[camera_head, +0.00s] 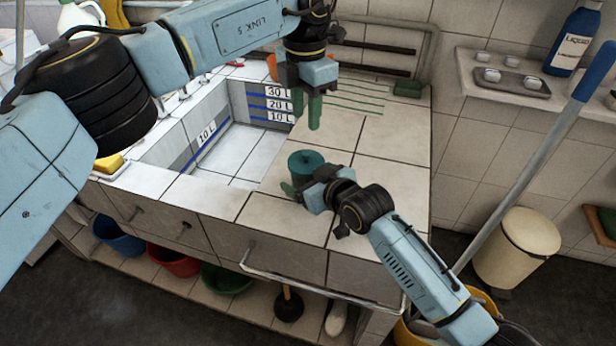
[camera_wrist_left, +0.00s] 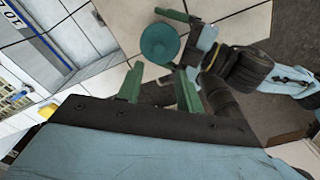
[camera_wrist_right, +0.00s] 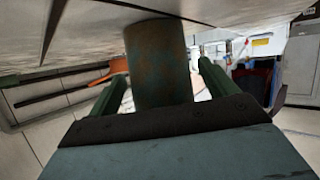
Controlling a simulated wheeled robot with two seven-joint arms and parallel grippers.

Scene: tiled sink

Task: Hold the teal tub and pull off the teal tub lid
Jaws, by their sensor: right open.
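The teal tub (camera_head: 306,172) stands upright on the tiled counter right of the basin, with its round teal lid (camera_head: 307,158) on top. The lid shows from above in the left wrist view (camera_wrist_left: 160,43). My right gripper (camera_head: 300,185) is low at the counter, open, with the tub between its fingers; the right wrist view shows the tub wall (camera_wrist_right: 158,65) between them, with a gap at the right finger. My left gripper (camera_head: 314,115) hangs above and behind the tub, fingers down, open and empty. Its fingers show apart in the left wrist view (camera_wrist_left: 160,85).
The sunken basin (camera_head: 235,150) with litre marks lies left of the tub. A green sponge (camera_head: 407,88) lies at the counter's back right. A wall shelf (camera_head: 500,70) holds a tray and a blue bottle (camera_head: 574,40).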

